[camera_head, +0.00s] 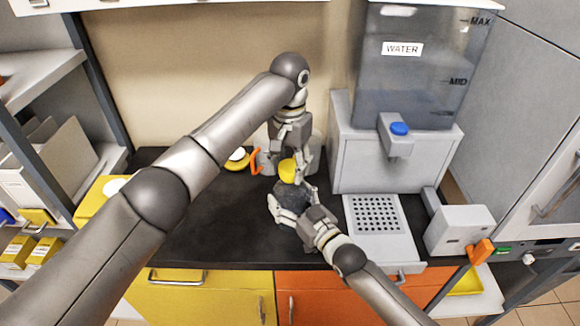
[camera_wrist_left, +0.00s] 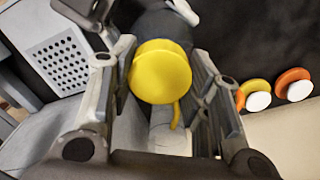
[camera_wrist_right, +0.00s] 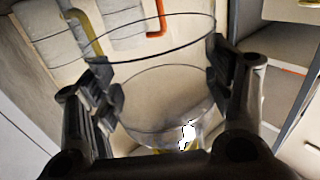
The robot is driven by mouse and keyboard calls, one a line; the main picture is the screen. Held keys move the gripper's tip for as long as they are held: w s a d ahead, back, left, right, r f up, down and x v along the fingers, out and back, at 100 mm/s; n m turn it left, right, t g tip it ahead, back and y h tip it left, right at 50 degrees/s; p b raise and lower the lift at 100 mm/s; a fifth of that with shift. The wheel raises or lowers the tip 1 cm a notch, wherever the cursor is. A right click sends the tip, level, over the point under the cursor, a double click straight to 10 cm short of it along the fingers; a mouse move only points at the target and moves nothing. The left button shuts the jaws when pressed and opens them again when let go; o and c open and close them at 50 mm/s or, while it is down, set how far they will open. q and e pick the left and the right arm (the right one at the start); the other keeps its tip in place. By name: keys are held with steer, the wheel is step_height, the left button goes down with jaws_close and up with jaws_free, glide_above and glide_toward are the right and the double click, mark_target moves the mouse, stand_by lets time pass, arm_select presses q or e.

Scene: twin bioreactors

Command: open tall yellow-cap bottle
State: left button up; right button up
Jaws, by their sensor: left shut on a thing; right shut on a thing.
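The tall bottle (camera_head: 290,190) looks clear and dark against the black counter, below a yellow cap (camera_head: 288,170). My left gripper (camera_head: 292,158) comes down from above, and in the left wrist view its fingers are shut on the sides of the yellow cap (camera_wrist_left: 161,72). My right gripper (camera_head: 290,206) is shut on the bottle's body from the front right. In the right wrist view the transparent wall of the bottle (camera_wrist_right: 160,95) stands between its fingers. I cannot tell whether the cap still sits on the bottle's neck.
A water tank (camera_head: 420,75) with a blue-button tap stands at the back right, beside a perforated plate (camera_head: 376,215). A yellow-and-white round item (camera_head: 237,158) and an orange handle (camera_head: 256,161) are at the back. The left part of the black counter (camera_head: 215,225) is clear.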

mark_target(290, 166)
arm_select(q)
steer(key=shift+r, duration=2)
arm_select(e)
steer(key=o, duration=2.1)
steer(key=shift+c, duration=0.2)
steer(key=v, duration=1.1)
steer(key=shift+s, duration=0.15)
steer(key=shift+s+d, duration=0.25)
steer(key=shift+s, duration=0.1)
